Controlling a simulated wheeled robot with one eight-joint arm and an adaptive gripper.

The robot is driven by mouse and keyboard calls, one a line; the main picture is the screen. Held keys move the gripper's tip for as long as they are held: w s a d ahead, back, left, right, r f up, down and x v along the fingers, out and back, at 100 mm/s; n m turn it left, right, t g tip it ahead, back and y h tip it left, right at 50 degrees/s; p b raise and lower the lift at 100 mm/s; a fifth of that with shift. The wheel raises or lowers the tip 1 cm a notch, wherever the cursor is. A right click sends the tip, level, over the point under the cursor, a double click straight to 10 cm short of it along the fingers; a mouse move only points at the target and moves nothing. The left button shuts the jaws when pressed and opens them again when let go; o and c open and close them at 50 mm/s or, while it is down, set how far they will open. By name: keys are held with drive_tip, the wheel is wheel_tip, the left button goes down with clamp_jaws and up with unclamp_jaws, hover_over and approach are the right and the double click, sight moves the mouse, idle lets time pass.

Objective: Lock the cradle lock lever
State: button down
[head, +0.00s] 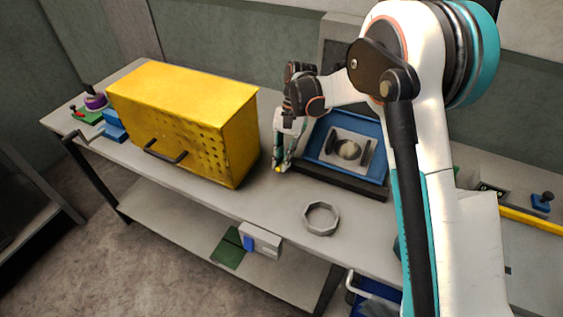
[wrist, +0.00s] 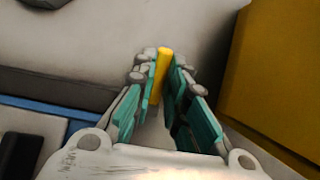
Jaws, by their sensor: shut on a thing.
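The blue cradle (head: 313,158) stands on the bench, with a grey plate (head: 331,148) and a rounded piece inside it; part of its blue edge shows in the wrist view (wrist: 50,109). A slim yellow piece, seemingly the lock lever (wrist: 162,70), stands between my fingertips; its yellow end also shows low in the head view (head: 278,170). My gripper (head: 281,160) points down at the cradle's left side and is shut on this lever, with a finger on each side in the wrist view (wrist: 161,75). The lever's base and pivot are hidden.
A large yellow perforated box (head: 180,120) with a black handle stands close to the left of my gripper. A grey metal ring (head: 321,219) lies near the bench's front edge. A yellow bar (head: 530,219) lies at the right. The bench front between box and ring is clear.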

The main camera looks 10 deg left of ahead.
drive_tip(key=shift+w+r+g, duration=0.15)
drive_tip(key=shift+w+g, duration=0.05)
drive_tip(key=shift+g, duration=0.2)
drive_tip(key=c, duration=1.6)
unclamp_jaws()
drive_tip(key=v, duration=1.2)
drive_tip(key=shift+d+y, duration=0.25)
drive_tip(key=shift+y, duration=0.05)
drive_tip(key=shift+w, duration=0.1)
